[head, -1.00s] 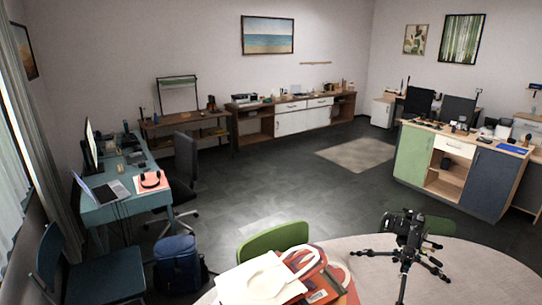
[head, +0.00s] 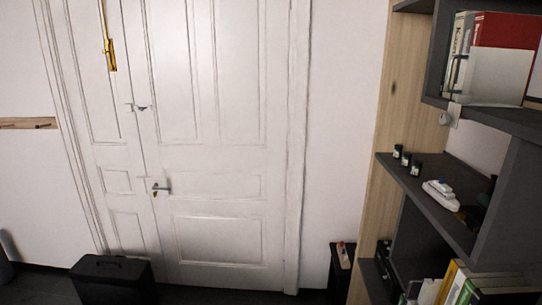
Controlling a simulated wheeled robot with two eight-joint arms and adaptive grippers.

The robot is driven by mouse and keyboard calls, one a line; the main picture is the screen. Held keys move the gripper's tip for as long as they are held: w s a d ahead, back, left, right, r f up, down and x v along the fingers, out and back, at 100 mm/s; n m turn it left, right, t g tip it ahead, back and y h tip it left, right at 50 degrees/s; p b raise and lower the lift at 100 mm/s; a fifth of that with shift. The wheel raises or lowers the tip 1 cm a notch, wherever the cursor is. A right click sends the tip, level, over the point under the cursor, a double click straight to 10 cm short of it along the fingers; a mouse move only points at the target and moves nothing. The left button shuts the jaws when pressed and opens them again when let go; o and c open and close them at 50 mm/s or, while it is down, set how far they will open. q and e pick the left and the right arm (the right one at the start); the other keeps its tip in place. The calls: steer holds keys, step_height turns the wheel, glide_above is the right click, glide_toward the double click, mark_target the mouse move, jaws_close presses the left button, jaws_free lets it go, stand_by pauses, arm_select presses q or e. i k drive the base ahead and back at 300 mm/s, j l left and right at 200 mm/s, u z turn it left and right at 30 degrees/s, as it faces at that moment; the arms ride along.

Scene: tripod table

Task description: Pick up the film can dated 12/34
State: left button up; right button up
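Several small dark film cans stand in a row on a dark shelf at the right of the head view. One is at the back (head: 397,151), one in the middle (head: 406,159) and one nearest (head: 416,169). Each has a pale mark, too small to read, so I cannot tell which is dated 12/34. Neither of my grippers is in view.
The dark shelf (head: 425,190) also holds a white boat-like object (head: 441,192). Books (head: 492,58) stand above, more books (head: 445,285) below. A white door (head: 215,150) is ahead, with a black case (head: 112,278) on the floor before it.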

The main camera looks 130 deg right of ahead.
mark_target(417, 167)
steer(key=k+z, duration=0.1)
steer(key=z, duration=2.15)
steer(key=j+z, duration=0.15)
steer(key=z, duration=2.95)
steer(key=j+z, duration=0.1)
steer(key=z, duration=0.25)
steer(key=i+j+z, duration=0.1)
steer(key=z, duration=0.25)
steer(key=j+z, duration=0.15)
steer(key=z, duration=0.25)
